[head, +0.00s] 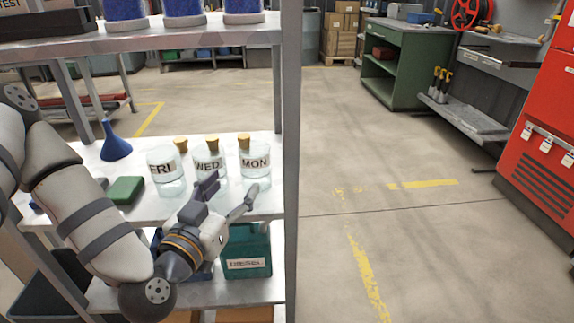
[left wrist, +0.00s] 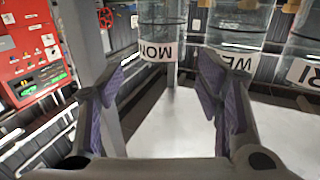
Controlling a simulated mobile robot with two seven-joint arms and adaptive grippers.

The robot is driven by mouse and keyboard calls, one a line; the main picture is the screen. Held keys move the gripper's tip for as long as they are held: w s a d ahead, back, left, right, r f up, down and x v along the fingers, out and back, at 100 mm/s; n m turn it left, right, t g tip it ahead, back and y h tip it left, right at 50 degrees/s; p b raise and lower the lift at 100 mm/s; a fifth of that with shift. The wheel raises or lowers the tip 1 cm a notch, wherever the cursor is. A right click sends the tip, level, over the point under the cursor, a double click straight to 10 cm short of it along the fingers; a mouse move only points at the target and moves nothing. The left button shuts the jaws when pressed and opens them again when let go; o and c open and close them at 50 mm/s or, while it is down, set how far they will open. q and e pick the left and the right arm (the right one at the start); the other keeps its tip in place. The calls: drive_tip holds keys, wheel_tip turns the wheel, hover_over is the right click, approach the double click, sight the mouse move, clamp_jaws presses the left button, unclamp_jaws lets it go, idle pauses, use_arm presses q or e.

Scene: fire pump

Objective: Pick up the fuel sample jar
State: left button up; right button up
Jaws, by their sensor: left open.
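Three clear glass jars with cork stoppers stand in a row on the middle shelf (head: 262,203). They are the FRI jar (head: 166,181), the WED jar (head: 208,160) and the MON jar (head: 255,166). My left gripper (head: 230,187) is open and empty in front of the shelf, just below the WED and MON jars in the head view. In the left wrist view the labels are upside down. The MON jar (left wrist: 162,28) shows beyond the gap between the open fingers, the WED jar (left wrist: 235,35) beyond the right finger. My right gripper is out of view.
A blue funnel (head: 115,145) and a green block (head: 126,190) are left of the jars. The rack's upright post (head: 291,150) is close on the right. Blue containers (head: 183,12) stand above, and a green bin (head: 247,251) below. Open floor lies to the right.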

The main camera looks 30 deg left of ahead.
sight(260, 146)
use_arm(q)
drive_tip(key=w, duration=0.4)
drive_tip(key=w+a, duration=0.1)
drive_tip(key=w, duration=0.3)
drive_tip(key=w+a+b, duration=0.1)
drive_tip(key=w, duration=0.3)
drive_tip(key=shift+a+r, duration=0.1)
drive_tip(key=shift+r, duration=0.3)
drive_tip(key=c, duration=1.3)
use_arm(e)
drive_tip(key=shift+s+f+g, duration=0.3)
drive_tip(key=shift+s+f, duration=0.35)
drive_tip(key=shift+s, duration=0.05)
